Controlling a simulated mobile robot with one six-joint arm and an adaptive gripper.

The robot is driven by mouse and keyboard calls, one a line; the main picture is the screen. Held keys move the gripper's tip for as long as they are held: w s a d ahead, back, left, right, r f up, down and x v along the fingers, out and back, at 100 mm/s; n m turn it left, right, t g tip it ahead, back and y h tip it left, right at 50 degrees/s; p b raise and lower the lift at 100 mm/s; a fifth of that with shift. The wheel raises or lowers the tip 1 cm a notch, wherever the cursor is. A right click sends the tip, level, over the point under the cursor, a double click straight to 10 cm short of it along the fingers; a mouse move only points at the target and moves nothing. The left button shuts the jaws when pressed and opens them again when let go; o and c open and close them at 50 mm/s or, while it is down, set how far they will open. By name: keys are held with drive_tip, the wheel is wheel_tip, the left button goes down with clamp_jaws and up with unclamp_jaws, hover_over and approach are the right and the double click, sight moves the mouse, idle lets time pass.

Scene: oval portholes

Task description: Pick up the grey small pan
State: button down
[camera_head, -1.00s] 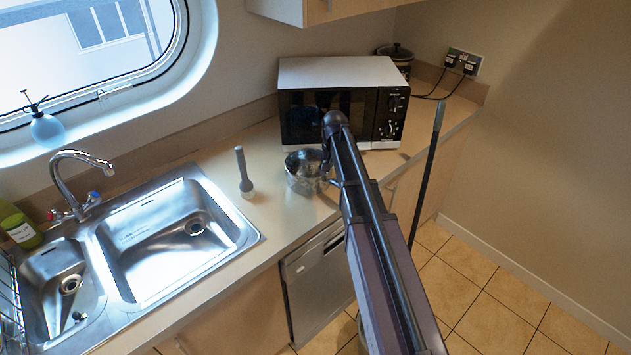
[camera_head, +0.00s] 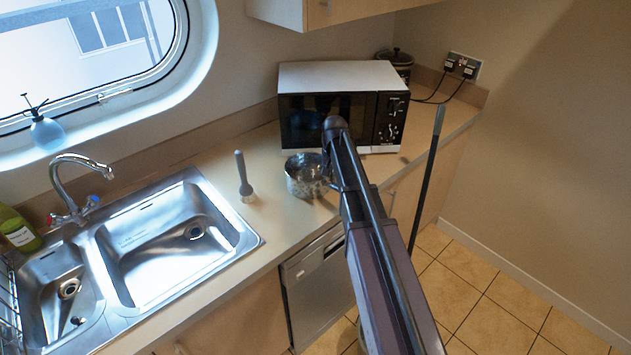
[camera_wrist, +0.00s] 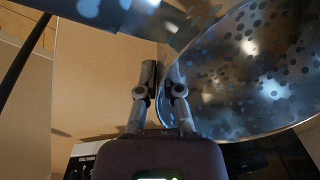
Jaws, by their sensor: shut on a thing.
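The grey small pan (camera_head: 303,178) is at the counter's right part, in front of the microwave, partly hidden behind my arm in the head view. It has a speckled, shiny metal surface. In the wrist view the pan (camera_wrist: 245,75) fills the upper right, its curved wall large and close. My gripper (camera_wrist: 163,85) is shut on the edge of the pan, one finger on each side of the wall. In the head view my arm hides most of the fingers. I cannot tell whether the pan touches the counter.
The microwave (camera_head: 325,125) stands just behind the pan. A grey-handled upright tool (camera_head: 243,178) stands to its left, with the steel sink (camera_head: 170,240) further left. A dark pole (camera_head: 428,175) stands right of my arm. Bare counter (camera_head: 285,215) lies in front of the pan.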

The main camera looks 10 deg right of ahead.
drive_tip(key=shift+r, duration=0.2)
idle(0.3)
wheel_tip(320, 180, up, 4)
drive_tip(key=p, duration=0.4)
drive_tip(key=shift+f, duration=0.15)
drive_tip(key=s+a+p, duration=0.1)
drive_tip(key=s, duration=1.5)
drive_tip(key=shift+r, duration=0.45)
drive_tip(key=shift+a, duration=0.1)
drive_tip(key=shift+s+a+r, duration=0.1)
drive_tip(key=shift+s+a, duration=0.15)
drive_tip(key=shift+s, duration=0.8)
drive_tip(key=shift+s+a+r, duration=0.1)
drive_tip(key=shift+s+a, duration=0.1)
drive_tip(key=shift+s, duration=0.8)
drive_tip(key=shift+w, duration=0.15)
drive_tip(key=w, duration=0.4)
drive_tip(key=w+f, duration=0.1)
drive_tip(key=w, duration=0.4)
drive_tip(key=w+d+b, duration=0.1)
drive_tip(key=w, duration=0.4)
drive_tip(key=shift+w+f, duration=0.2)
drive_tip(key=shift+f, duration=0.05)
